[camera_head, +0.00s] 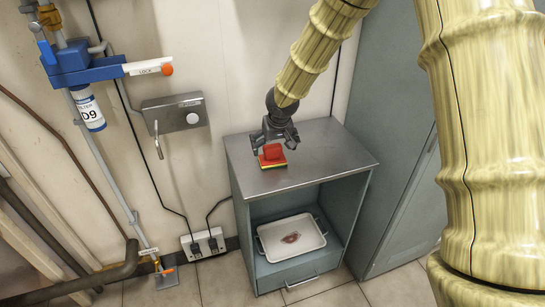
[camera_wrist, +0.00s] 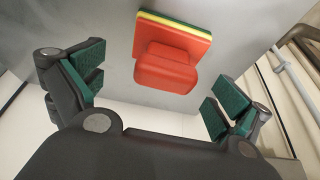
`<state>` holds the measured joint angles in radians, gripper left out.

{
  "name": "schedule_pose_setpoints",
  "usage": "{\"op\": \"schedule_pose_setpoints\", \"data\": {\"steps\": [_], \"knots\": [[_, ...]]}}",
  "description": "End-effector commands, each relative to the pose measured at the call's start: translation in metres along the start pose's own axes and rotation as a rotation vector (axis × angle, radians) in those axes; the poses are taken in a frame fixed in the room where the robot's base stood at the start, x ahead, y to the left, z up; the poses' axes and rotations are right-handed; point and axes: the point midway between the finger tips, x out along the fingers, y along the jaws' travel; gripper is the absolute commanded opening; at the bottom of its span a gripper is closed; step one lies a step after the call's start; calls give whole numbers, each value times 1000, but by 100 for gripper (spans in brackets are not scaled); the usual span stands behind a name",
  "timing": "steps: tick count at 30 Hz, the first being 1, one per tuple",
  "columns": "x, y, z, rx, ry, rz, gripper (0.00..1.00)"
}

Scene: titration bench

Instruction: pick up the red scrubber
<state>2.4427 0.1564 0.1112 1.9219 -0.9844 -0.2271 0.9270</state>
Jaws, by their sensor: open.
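The red scrubber (camera_head: 272,154) sits on the metal top of a small grey-blue cabinet (camera_head: 328,141). It has a red raised grip on a red plate, with yellow and green layers beneath. In the wrist view, the scrubber (camera_wrist: 172,55) is at upper middle, its red grip toward me. My gripper (camera_head: 274,146) is at the scrubber, over the left part of the cabinet top. In the wrist view, my gripper's (camera_wrist: 150,92) green-padded fingers are wide apart, with the scrubber beyond and between them. The fingers do not appear to touch it.
A white tray (camera_head: 273,254) with a small reddish thing (camera_head: 291,238) stands in the cabinet's open shelf. A tall grey cabinet (camera_head: 400,140) is close on the right. A wall box (camera_head: 176,114) and blue valve assembly (camera_head: 85,64) are at left. The cabinet top's right side is clear.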

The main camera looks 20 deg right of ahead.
Motion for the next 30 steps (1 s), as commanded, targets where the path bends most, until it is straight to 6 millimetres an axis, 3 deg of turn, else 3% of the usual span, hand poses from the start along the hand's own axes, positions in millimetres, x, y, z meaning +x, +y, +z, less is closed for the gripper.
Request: {"op": "schedule_pose_setpoints", "data": {"steps": [9,20,23,28,30], "knots": [[37,-3,4,0,-2,1,100],[44,-4,4,0,0,-1,100],[44,-4,4,0,0,-1,87],[44,-4,4,0,-1,-1,56],[44,-4,4,0,-1,-1,56]]}}
